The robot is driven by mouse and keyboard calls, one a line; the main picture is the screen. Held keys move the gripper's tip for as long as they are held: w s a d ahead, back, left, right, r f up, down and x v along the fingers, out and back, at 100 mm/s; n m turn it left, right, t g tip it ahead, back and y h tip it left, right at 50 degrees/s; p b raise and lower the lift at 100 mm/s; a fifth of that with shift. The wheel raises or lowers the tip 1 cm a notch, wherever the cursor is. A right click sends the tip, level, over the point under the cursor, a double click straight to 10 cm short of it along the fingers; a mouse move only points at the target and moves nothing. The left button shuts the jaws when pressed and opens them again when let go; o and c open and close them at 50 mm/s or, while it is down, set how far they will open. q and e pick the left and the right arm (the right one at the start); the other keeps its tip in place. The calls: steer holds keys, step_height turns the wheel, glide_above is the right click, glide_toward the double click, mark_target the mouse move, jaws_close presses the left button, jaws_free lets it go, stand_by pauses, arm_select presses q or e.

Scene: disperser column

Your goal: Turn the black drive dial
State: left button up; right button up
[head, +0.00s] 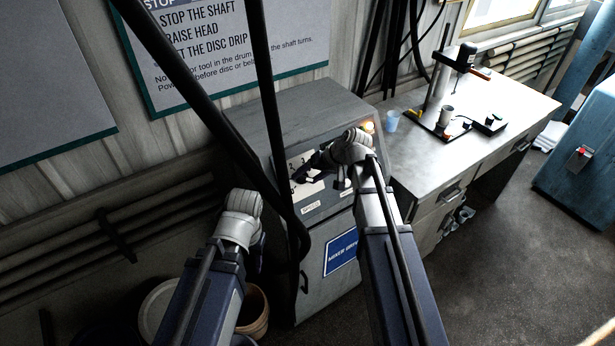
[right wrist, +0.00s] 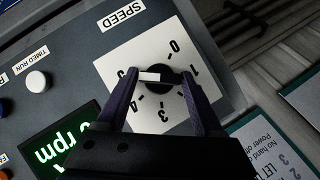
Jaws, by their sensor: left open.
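A white bar on the dial points left in the right wrist view. My right gripper (right wrist: 160,77) has one finger on each side of the dial. I cannot tell whether both fingers press on it. In the head view my right gripper (head: 312,170) is at the front panel of the grey drive cabinet (head: 305,112) and hides the dial. My left gripper (head: 258,250) hangs low before the cabinet, its fingers mostly hidden by the wrist.
A green display (right wrist: 66,140) showing rpm and a white TIMED RUN button (right wrist: 37,81) are beside the dial. A metal bench (head: 470,120) with a small stand and a blue cup (head: 391,120) is to the right.

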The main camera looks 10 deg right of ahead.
steer(key=c, duration=0.9)
steer(key=shift+a+r, duration=0.1)
